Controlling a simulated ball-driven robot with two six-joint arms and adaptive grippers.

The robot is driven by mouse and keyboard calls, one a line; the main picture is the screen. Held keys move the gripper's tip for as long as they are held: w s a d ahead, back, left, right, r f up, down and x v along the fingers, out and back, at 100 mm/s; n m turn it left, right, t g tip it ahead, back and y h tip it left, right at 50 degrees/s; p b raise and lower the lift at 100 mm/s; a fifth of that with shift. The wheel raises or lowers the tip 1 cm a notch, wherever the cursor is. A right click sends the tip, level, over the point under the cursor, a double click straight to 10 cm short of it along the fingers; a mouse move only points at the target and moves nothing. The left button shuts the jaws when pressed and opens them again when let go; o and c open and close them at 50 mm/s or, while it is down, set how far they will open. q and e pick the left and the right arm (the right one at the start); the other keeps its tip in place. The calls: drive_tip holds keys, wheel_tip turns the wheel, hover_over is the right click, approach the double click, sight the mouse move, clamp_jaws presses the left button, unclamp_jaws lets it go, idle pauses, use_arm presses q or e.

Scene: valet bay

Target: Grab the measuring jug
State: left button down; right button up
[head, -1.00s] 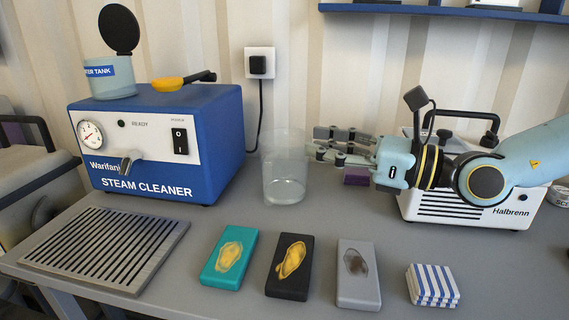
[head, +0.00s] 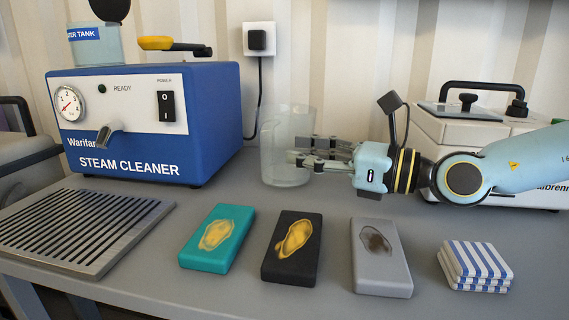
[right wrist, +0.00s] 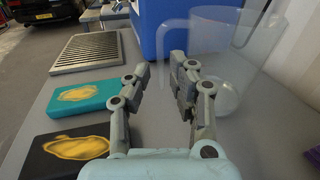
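The measuring jug (head: 285,170) is a clear, see-through vessel. It stands upright on the grey bench, right of the steam cleaner in the head view. My right gripper (head: 298,155) reaches in from the right, its fingertips overlapping the jug's right side. In the right wrist view the two fingers of the right gripper (right wrist: 160,82) are apart, with nothing held between them. My left gripper is not in view.
A blue steam cleaner (head: 215,130) stands behind left, with a slatted metal tray (head: 85,230) before it. Teal (head: 215,238), black (head: 292,250) and grey (head: 381,258) blocks and a striped cloth stack (head: 475,266) line the front. A white machine (head: 460,130) stands behind my right arm.

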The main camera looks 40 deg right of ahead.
sight(284, 147)
drive_tip(key=shift+b+x, duration=0.6)
drive_tip(key=shift+x, duration=0.45)
drive_tip(key=shift+w+a+f+b, duration=0.1)
drive_tip(key=shift+w+a+b, duration=0.1)
drive_tip(key=shift+w+b, duration=0.3)
drive_tip(key=w+p, duration=0.2)
drive_tip(key=p, duration=0.1)
drive_tip(key=w+a+r+p, duration=0.1)
drive_tip(key=shift+w+a+f+p, duration=0.25)
drive_tip(key=shift+w+a+p, duration=0.1)
drive_tip(key=shift+p, duration=0.15)
drive_tip(key=shift+f, duration=0.15)
clamp_jaws()
